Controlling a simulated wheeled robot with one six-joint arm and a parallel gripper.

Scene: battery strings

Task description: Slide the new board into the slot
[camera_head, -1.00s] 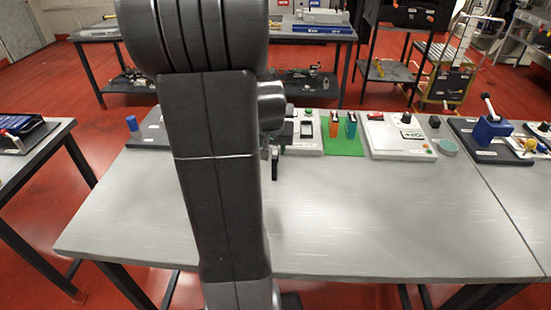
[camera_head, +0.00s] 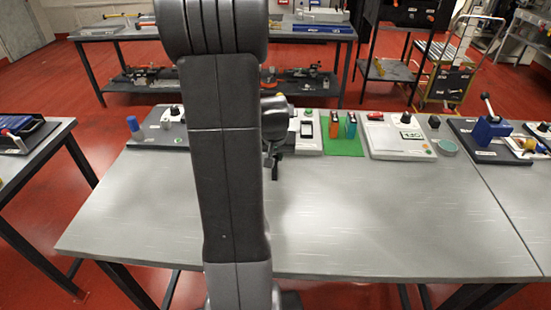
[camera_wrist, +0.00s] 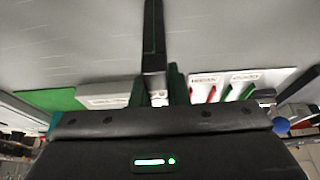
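My gripper (camera_head: 272,165) hangs over the back part of the grey table, just in front of a white device (camera_head: 308,135), partly hidden by my arm. In the wrist view a dark finger (camera_wrist: 153,45) runs down the middle, and green upright pieces (camera_wrist: 176,84) show right beside its lower end. I cannot tell whether these are a board in the grip or stand behind it. An orange board-like block (camera_head: 334,126) and a teal one (camera_head: 351,125) stand on a green mat (camera_head: 345,148). No slot shows clearly.
A white device with a display (camera_head: 402,145) stands right of the mat, and a blue lever device (camera_head: 488,128) further right. A dark panel with a blue cylinder (camera_head: 133,124) is at the left. The front of the grey table (camera_head: 390,220) is clear.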

